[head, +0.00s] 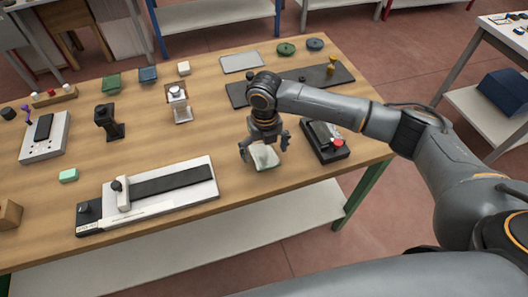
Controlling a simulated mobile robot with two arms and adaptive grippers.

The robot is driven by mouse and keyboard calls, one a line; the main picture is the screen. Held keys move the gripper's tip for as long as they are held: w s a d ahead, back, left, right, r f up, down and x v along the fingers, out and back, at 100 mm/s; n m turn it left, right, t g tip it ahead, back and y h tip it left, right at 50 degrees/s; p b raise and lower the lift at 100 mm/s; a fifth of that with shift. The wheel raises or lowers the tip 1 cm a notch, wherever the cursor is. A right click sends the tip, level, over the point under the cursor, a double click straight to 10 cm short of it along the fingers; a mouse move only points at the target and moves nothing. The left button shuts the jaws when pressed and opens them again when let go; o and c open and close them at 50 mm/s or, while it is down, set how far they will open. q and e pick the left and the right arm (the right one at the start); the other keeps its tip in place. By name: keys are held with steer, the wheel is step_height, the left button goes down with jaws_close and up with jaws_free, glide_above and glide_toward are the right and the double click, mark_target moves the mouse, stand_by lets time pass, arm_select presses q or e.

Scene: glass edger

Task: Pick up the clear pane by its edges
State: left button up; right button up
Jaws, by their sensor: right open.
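A small pale, slightly greenish pane (265,158) lies on the wooden table near its front edge, right of centre. It looks like the clear pane. My right gripper (264,150) points down over it, with its fingers spread to the left and right of the pane. The jaws are open. I cannot tell whether the fingertips touch the pane's edges or stand a little above it. The gripper body hides the pane's far side. My left gripper is not in view.
A black device with a red knob (338,142) stands close to the right of my gripper. A white-and-black sliding fixture (160,188) lies to the left. Behind are a dark mat (330,76) and a flat grey sheet (241,62). Bare wood separates the pane and fixture.

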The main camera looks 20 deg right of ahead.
steer(key=shift+f, duration=0.35)
stand_by(0.5)
steer(key=shift+c, duration=0.3)
steer(key=c, duration=1.2)
steer(key=shift+r, duration=0.1)
steer(key=shift+c, duration=0.2)
